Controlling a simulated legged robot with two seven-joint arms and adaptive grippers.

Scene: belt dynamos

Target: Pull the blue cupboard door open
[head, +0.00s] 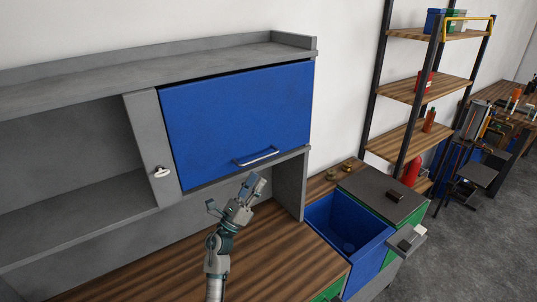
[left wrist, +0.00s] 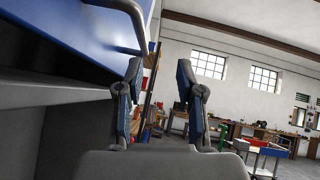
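The blue cupboard door (head: 235,115) fills the right part of the grey wall cupboard and looks shut or nearly so, with a thin dark gap along its top edge. Its metal bar handle (head: 258,157) runs along the lower edge. My left gripper (head: 240,194) is below the door, a little below and left of the handle, apart from it. In the left wrist view its two fingers (left wrist: 160,70) stand apart with nothing between them. The handle (left wrist: 130,14) and the door's blue face (left wrist: 65,30) show there at upper left. My right gripper is in neither view.
The grey cupboard (head: 75,135) has an open compartment left of the door. A wooden worktop (head: 190,262) lies below. An open blue drawer or bin (head: 345,228) stands at right, beside a dark-topped cabinet (head: 385,195). Tall shelves (head: 430,88) stand farther right.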

